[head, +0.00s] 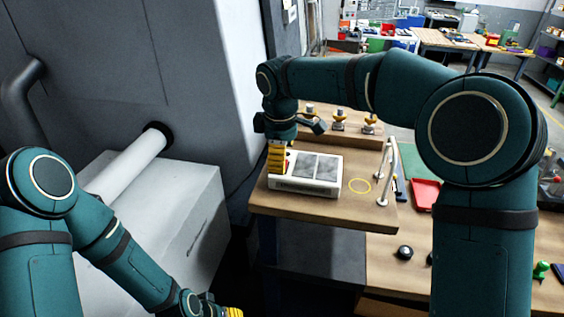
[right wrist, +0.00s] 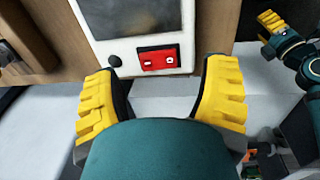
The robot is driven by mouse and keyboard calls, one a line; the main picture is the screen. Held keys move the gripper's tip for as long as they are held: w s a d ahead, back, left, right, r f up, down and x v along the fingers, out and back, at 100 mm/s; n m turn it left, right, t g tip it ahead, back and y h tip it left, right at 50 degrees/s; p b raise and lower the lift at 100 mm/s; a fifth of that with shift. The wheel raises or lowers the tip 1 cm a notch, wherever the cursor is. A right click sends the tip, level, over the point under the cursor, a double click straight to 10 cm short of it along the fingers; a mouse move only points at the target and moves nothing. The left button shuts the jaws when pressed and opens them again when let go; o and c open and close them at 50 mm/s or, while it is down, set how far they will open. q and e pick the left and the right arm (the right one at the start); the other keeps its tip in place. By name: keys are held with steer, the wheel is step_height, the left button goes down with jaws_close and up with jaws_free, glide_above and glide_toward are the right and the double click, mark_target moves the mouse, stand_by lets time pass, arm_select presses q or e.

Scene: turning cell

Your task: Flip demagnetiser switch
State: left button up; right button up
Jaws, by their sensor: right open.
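The demagnetiser (head: 308,172) is a white box with grey plates on top, on a wooden bench. In the right wrist view, its side (right wrist: 185,25) has a red switch panel (right wrist: 158,60) with two small white marks, and a round black knob (right wrist: 115,60) to its left. My right gripper (head: 277,158) is at the left end of the box in the head view. In the right wrist view its yellow fingers (right wrist: 160,90) are apart and empty, with the red panel between and beyond them. My left gripper (head: 232,312) is low, cut off by the frame edge; its opening is unclear.
A red tray (head: 425,194) lies further right. A white machine housing (head: 170,220) is at left.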

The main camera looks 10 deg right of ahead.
steer(key=shift+w+f, duration=0.25)
steer(key=shift+f, duration=0.95)
jaws_close()
